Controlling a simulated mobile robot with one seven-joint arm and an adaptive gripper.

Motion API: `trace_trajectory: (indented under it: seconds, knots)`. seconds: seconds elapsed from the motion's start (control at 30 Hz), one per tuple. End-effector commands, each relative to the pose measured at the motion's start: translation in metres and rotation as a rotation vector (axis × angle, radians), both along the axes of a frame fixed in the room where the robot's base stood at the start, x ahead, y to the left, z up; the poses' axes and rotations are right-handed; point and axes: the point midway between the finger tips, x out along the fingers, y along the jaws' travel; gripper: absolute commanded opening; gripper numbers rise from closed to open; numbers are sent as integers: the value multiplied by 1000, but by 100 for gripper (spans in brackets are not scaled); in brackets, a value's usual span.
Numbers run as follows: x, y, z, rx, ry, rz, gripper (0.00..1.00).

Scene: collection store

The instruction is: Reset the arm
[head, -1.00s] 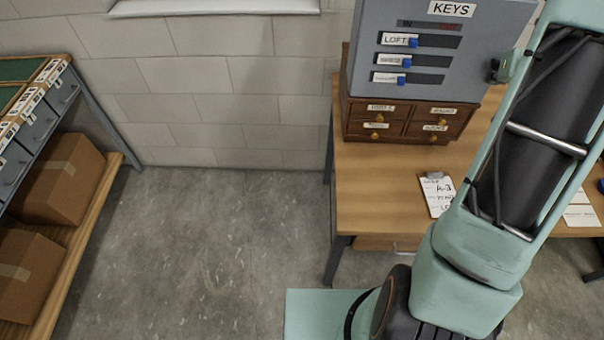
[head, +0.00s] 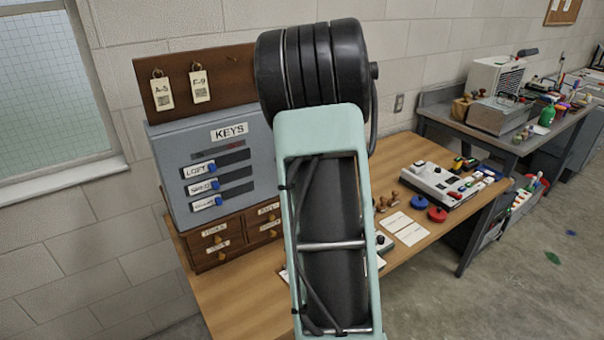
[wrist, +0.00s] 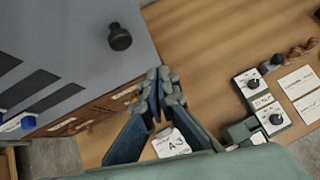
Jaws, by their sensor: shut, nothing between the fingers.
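My gripper (wrist: 160,95) shows in the wrist view with its two fingers together and nothing between them. It is above the wooden desk (wrist: 195,50), beside the small drawer unit and the grey key cabinet (wrist: 75,60). In the head view my arm stands up in front of the desk, and my gripper does not show there.
The grey KEYS cabinet (head: 215,165) stands on the wooden drawer unit (head: 232,240). A dark knob (wrist: 120,38) sticks out from the cabinet's side. A box with knobs (wrist: 262,100) is on the desk. A cluttered grey bench (head: 510,140) stands at right; floor (head: 530,290) is open in front.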

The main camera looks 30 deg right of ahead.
Motion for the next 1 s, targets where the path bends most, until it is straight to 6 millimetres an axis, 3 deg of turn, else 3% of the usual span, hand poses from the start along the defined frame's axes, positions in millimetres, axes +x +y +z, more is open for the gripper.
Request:
trace_trajectory:
  seconds: [0.03, 0.2, 0.53, 0.8, 1.0]
  knots:
    - [-9, -2, 14, -2, -7, -5, 0]
    - [-34, -1, 38, -3, -5, -3, 0]
    - [-60, -1, 62, -1, -3, -3, 0]
    - [-60, 1, 64, 1, -6, -6, 0]
    - [-28, 32, 82, 37, -93, -95, 0]
